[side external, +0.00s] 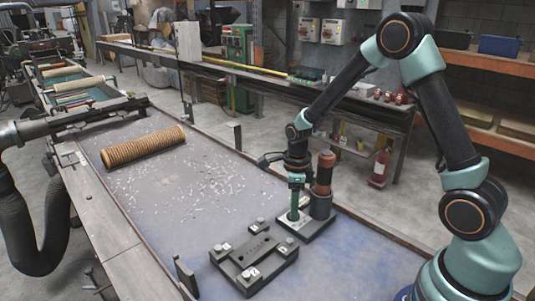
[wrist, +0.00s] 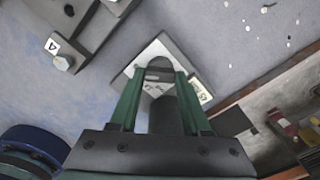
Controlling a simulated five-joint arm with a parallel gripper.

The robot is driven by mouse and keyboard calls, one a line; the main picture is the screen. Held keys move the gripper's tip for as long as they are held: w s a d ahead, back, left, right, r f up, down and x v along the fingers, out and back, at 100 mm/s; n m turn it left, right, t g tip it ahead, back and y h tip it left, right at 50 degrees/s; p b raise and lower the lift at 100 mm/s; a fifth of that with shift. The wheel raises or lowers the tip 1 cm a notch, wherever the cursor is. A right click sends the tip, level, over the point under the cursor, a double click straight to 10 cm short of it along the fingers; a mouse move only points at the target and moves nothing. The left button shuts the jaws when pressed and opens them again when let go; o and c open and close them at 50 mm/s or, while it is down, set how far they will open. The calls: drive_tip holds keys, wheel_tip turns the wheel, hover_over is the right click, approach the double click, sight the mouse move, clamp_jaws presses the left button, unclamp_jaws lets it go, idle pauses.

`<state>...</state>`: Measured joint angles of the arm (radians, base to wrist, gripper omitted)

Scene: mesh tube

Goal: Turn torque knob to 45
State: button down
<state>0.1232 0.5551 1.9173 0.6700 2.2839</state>
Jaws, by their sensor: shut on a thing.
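My gripper (side external: 293,216) points down at a small dark station (side external: 315,228) on the blue-grey table in the side view. In the wrist view its two green fingers (wrist: 160,74) are shut on a dark round knob (wrist: 159,63), the torque knob. The knob sits over a white dial plate (wrist: 140,62), with marks also on its right part (wrist: 200,88). The fingers cover much of the dial, and I cannot read the setting. In the side view the knob is hidden by the fingers.
A red-and-black upright tool (side external: 324,172) stands close beside my gripper on the right. A dark block with numbered bolts (side external: 253,262) lies in front left. A ribbed brown mesh tube (side external: 143,147) lies farther back on the table. Pale chips (side external: 215,185) are scattered between.

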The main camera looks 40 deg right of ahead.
drive_tip(key=shift+r+m, duration=0.1)
drive_tip(key=shift+m, duration=1)
drive_tip(key=c, duration=0.6)
unclamp_jaws()
drive_tip(key=shift+c, duration=0.2)
wheel_tip(320, 180, up, 12)
